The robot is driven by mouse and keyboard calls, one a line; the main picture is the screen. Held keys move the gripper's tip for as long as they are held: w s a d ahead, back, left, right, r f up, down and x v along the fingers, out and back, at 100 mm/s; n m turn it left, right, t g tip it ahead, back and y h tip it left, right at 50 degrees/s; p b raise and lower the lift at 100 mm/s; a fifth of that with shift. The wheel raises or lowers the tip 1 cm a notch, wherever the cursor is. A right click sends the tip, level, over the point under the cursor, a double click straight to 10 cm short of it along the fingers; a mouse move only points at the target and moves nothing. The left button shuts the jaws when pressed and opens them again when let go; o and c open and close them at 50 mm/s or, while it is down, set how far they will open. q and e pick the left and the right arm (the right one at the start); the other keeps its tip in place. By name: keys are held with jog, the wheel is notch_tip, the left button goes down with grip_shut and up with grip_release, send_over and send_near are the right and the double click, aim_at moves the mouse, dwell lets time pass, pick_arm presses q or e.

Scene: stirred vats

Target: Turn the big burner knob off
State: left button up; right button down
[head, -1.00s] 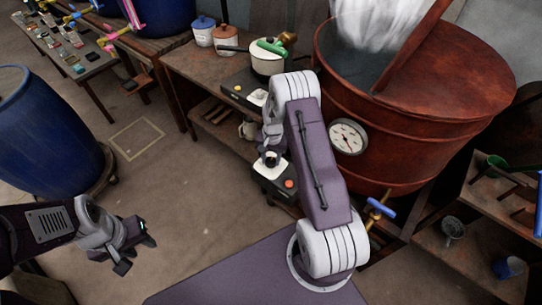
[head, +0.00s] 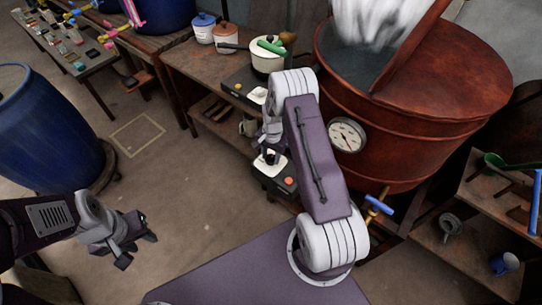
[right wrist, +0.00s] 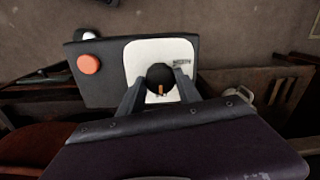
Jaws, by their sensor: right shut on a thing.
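The big burner knob (right wrist: 157,78) is round and black, with an orange mark pointing toward the bottom of the right wrist view. It sits on a white plate (right wrist: 146,50) on a dark control box (right wrist: 105,75) with an orange-red button (right wrist: 88,64). My right gripper (right wrist: 160,88) is shut on the knob, one finger on each side. In the head view the box (head: 277,178) stands below the red vat, and my right arm hides much of the knob. My left gripper (head: 137,247) is open and empty over the floor at the left.
The large red vat (head: 420,130) with a dial gauge (head: 346,135) stands just right of my right arm. A bench behind holds a white pot (head: 266,60) and a second control box (head: 240,84). A blue barrel (head: 45,130) stands left. The floor between is clear.

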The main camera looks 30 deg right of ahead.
aim_at(272, 158)
jog(key=c, duration=0.8)
grip_release()
jog(key=shift+c, duration=0.2)
notch_tip(272, 158, up, 9)
jog(key=p, duration=0.1)
jog(key=shift+s, duration=0.15)
jog(key=shift+d, duration=0.1)
